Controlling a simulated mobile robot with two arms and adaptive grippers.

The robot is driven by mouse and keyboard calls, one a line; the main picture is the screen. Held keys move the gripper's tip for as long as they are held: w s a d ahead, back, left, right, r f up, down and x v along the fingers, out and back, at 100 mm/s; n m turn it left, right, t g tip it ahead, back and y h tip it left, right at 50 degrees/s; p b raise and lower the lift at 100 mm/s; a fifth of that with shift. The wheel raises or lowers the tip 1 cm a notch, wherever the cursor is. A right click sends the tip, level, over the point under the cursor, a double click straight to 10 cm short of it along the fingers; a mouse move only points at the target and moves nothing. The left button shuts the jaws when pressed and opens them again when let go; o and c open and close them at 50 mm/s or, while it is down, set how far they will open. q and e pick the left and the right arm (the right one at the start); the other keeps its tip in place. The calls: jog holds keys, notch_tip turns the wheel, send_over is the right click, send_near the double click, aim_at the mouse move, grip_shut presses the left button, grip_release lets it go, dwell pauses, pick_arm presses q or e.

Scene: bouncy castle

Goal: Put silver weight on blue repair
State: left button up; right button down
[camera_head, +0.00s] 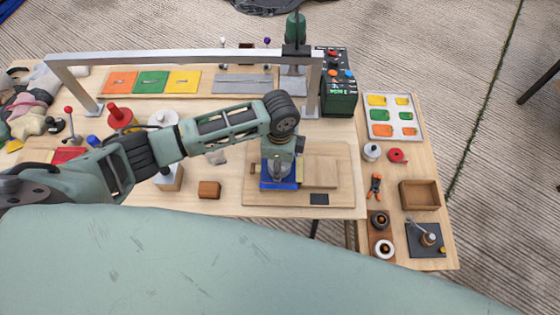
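My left gripper (279,168) points down over the blue repair (267,183), a blue square patch on the wooden board in the middle of the table. A small grey, rounded shape (278,171), which looks like the silver weight, shows at the fingertips above the blue patch. The gripper hides part of it, so I cannot tell whether the fingers grip it or whether it touches the patch. My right gripper is not in view.
A metal frame (180,57) spans the table behind my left arm. A wooden block (209,190) lies left of the board (340,165). On the right side table are a small silver pot (371,152), orange-handled pliers (375,187) and a wooden tray (420,207).

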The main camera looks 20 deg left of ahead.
pick_arm(q)
jog(key=o, duration=0.3)
jog(key=shift+o, duration=0.2)
jog(key=shift+r, duration=0.15)
notch_tip(320, 180, up, 12)
jog(key=shift+r+b, duration=0.1)
jog(key=shift+b, duration=0.35)
dwell(0.5)
